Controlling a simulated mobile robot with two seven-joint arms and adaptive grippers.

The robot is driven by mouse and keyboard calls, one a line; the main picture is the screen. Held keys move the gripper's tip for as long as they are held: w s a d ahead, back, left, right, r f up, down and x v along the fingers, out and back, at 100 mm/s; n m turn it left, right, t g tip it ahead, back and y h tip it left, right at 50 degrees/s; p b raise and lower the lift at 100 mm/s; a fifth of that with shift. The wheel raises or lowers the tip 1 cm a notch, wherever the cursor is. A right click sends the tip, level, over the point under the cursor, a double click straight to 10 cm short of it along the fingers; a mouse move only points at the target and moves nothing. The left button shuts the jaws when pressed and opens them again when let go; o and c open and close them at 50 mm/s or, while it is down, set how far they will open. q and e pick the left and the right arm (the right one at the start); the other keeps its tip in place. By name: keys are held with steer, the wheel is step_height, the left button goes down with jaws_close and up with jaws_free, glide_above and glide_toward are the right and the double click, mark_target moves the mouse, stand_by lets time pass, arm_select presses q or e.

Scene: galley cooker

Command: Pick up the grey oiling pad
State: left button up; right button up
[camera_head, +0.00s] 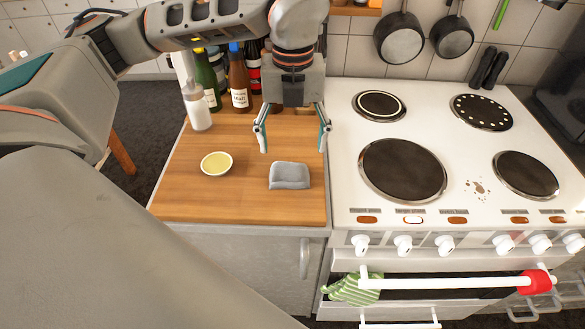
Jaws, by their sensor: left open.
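The grey oiling pad (289,176) lies flat on the wooden worktop, left of the cooker. My left gripper (293,140) hangs above and just behind the pad, pointing down. Its two fingers are apart with nothing between them, and it looks clear of the pad. My right gripper is not in view.
A small dish of yellow oil (216,163) stands left of the pad. A white squeeze bottle (198,108) and several glass bottles (239,80) stand at the worktop's back left. The white cooker (460,150) with dark hotplates is to the right, with dark spots on its top.

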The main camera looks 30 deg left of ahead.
mark_target(289, 164)
arm_select(q)
steer(key=f, duration=0.4)
steer(key=s+f, duration=0.1)
steer(key=f, duration=0.1)
steer(key=shift+a+p, duration=0.15)
steer(key=shift+p, duration=0.15)
steer(key=shift+f, duration=0.35)
steer(key=shift+c, duration=0.4)
steer(key=c, duration=1.1)
